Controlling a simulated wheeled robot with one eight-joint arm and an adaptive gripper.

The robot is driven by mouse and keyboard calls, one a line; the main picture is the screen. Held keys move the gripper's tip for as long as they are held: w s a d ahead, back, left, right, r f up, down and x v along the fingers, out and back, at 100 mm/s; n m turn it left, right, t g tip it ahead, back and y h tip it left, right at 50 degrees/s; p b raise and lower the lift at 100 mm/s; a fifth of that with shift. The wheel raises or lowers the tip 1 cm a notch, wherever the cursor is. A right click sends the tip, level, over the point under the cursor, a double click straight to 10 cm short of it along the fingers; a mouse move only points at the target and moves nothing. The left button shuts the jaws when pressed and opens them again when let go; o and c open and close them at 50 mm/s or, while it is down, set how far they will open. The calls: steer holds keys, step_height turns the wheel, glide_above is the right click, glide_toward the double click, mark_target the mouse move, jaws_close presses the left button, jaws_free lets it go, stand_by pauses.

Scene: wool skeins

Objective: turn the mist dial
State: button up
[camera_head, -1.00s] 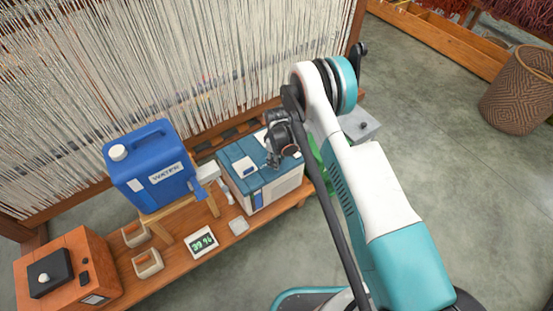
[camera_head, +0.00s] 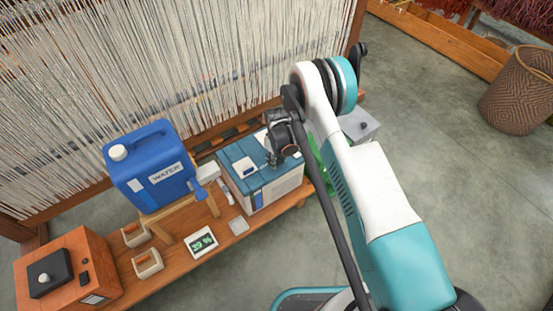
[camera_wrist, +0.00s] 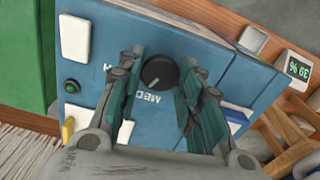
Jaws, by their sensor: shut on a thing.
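The mist dial (camera_wrist: 160,73) is a round black knob with a white pointer line on the blue-teal top of the humidifier box (camera_wrist: 215,75). Printed letters beside it are partly hidden by my fingers. My gripper (camera_wrist: 162,68) is shut on the dial, one dark green finger on each side of it. In the head view my gripper (camera_head: 274,160) is over the top of the teal and white box (camera_head: 279,188), and it hides the dial there.
A blue water jug (camera_head: 150,166) stands on a wooden stand left of the box. An orange-brown box (camera_head: 90,255) sits at the bench's left end. Loom threads (camera_head: 150,60) hang behind. A green thing (camera_wrist: 22,55) stands close beside the box.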

steer(key=m, duration=0.7)
stand_by(0.6)
steer(key=o, duration=1.1)
steer(key=shift+c, duration=0.2)
step_height(320, 180, up, 12)
